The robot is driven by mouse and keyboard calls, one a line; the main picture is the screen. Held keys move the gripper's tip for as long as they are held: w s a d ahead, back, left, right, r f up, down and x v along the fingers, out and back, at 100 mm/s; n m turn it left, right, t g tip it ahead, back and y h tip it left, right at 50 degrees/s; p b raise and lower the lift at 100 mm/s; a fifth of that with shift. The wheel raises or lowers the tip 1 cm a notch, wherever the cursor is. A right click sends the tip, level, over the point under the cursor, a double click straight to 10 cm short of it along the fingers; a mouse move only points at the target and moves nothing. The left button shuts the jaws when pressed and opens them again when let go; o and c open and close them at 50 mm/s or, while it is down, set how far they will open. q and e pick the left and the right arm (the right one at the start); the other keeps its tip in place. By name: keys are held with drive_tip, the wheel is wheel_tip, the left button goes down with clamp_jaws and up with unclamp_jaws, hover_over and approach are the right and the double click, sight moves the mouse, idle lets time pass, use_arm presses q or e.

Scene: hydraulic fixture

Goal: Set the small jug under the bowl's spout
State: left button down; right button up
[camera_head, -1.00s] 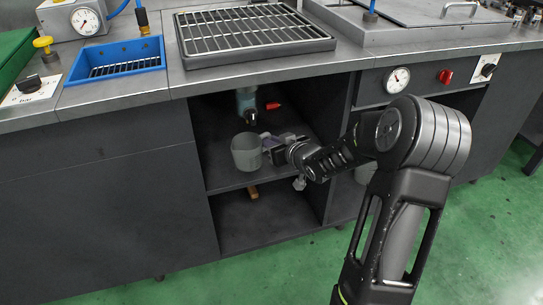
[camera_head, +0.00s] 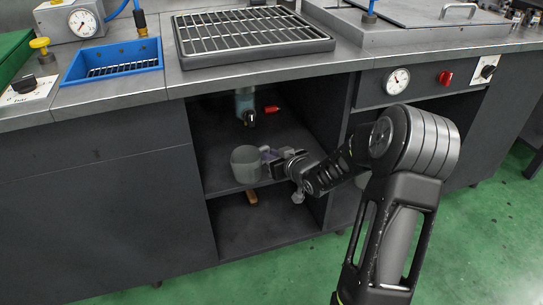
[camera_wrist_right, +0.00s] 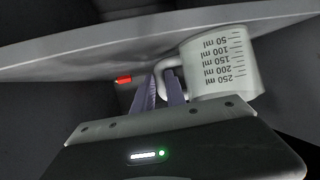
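The small jug (camera_head: 245,165) is pale grey, upright, in the open cabinet bay at the front edge of the upper shelf. Whether its base touches the shelf is unclear. In the right wrist view the jug (camera_wrist_right: 222,65) shows a millilitre scale, upside down. My right gripper (camera_head: 270,157) has its fingers (camera_wrist_right: 162,90) closed about the jug's handle, from the right. The bowl (camera_head: 244,98) is a teal-grey cylinder hanging under the counter, with a dark spout (camera_head: 249,118) at its bottom. The jug is below and in front of the spout in the picture. My left gripper is not in view.
A red part (camera_head: 271,109) sits beside the spout. The bay's side walls and the shelf (camera_head: 220,186) bound the space. Above is the counter with a grate (camera_head: 250,32) and a blue tray (camera_head: 112,62). The shelf left of the jug looks clear.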

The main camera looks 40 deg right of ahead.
drive_tip(key=o, duration=0.4)
drive_tip(key=shift+c, duration=0.2)
drive_tip(key=shift+r, duration=0.1)
drive_tip(key=shift+r, duration=0.2)
drive_tip(key=p+v, duration=0.4)
drive_tip(key=v, duration=0.8)
drive_tip(key=shift+f, duration=0.2)
